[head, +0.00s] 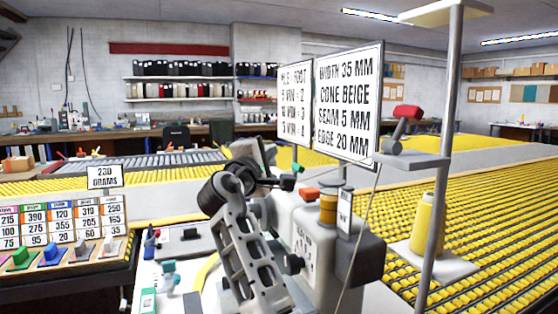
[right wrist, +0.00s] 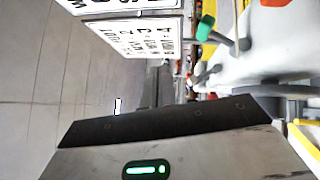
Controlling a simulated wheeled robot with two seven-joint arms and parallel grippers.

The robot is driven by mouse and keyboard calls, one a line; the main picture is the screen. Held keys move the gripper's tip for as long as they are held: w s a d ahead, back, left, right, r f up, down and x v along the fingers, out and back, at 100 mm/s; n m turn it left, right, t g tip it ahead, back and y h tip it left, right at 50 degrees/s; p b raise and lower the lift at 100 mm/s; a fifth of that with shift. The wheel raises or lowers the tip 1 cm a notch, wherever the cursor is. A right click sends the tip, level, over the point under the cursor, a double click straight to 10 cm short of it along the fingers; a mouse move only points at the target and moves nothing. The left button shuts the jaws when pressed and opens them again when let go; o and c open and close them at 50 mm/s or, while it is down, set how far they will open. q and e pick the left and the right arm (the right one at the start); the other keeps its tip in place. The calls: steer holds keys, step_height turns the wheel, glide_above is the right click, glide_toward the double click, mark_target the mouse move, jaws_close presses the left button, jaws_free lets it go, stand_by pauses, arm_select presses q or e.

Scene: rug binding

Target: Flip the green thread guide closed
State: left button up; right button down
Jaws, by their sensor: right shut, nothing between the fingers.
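The green thread guide (head: 297,168) is a small green-tipped lever by the upper left of the white sewing machine head (head: 307,232). In the right wrist view the green tip (right wrist: 207,28) sits on a thin dark lever that sticks out from the machine. My right gripper (head: 275,183) is just left of the guide in the head view, partly hidden by its own wrist. I cannot tell the exact gap in depth. My left gripper is not in view.
Sign boards (head: 347,103) stand behind the machine. A post (head: 440,150) with a yellow thread cone (head: 425,225) stands to the right.

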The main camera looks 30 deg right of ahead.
steer(key=s+a+r, duration=0.2)
steer(key=s+a, duration=0.2)
steer(key=shift+b, duration=0.45)
